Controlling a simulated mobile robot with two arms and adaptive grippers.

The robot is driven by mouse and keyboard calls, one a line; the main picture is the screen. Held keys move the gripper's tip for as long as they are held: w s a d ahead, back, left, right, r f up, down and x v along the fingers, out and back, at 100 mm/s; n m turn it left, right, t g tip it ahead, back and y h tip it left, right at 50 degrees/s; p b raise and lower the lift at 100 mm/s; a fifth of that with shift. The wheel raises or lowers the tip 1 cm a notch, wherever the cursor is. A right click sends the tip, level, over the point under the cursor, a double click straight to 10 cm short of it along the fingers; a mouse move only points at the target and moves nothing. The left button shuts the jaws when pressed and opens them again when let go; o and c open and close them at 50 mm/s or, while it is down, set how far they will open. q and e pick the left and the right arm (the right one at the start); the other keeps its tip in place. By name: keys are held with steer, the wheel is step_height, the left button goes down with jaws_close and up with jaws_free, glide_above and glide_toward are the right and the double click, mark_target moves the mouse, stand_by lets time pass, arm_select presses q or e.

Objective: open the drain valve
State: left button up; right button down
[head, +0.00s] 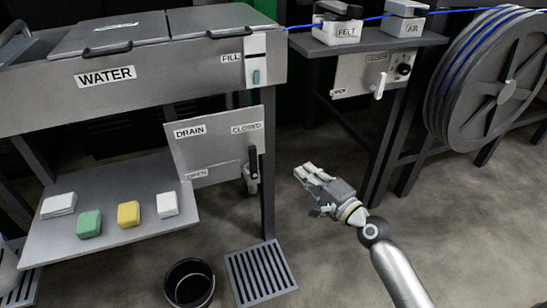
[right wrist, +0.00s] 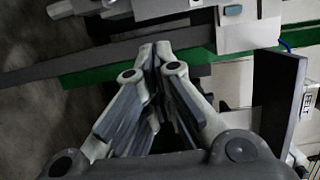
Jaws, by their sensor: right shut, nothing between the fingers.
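The drain valve has a dark upright handle (head: 253,164) on a pipe below the water trough, in front of a grey panel (head: 215,150). The panel reads DRAIN, CLOSED at upper right and OPEN at lower left. The handle stands upright near the CLOSED label. My right gripper (head: 303,174) is to the right of the handle, apart from it, with its fingers pointing left. It is shut and empty; its fingertips meet in the right wrist view (right wrist: 155,48). My left gripper is not in view.
The water trough (head: 150,85) stands above a shelf (head: 60,248) with a green, a yellow and white blocks. A trough leg (head: 267,185) stands between handle and gripper. A black bucket (head: 189,285) and floor grate (head: 260,273) lie below. A cable reel (head: 495,85) stands right.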

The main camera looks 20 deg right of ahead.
mark_target(252, 160)
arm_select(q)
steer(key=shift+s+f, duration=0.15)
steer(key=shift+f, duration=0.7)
arm_select(e)
steer(key=w+a, duration=0.6)
steer(key=w, duration=0.3)
steer(key=shift+w+a, duration=0.3)
steer(key=shift+a, duration=0.1)
arm_select(q)
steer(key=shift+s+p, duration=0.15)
steer(key=shift+p, duration=0.15)
arm_select(e)
steer(key=shift+w, duration=0.1)
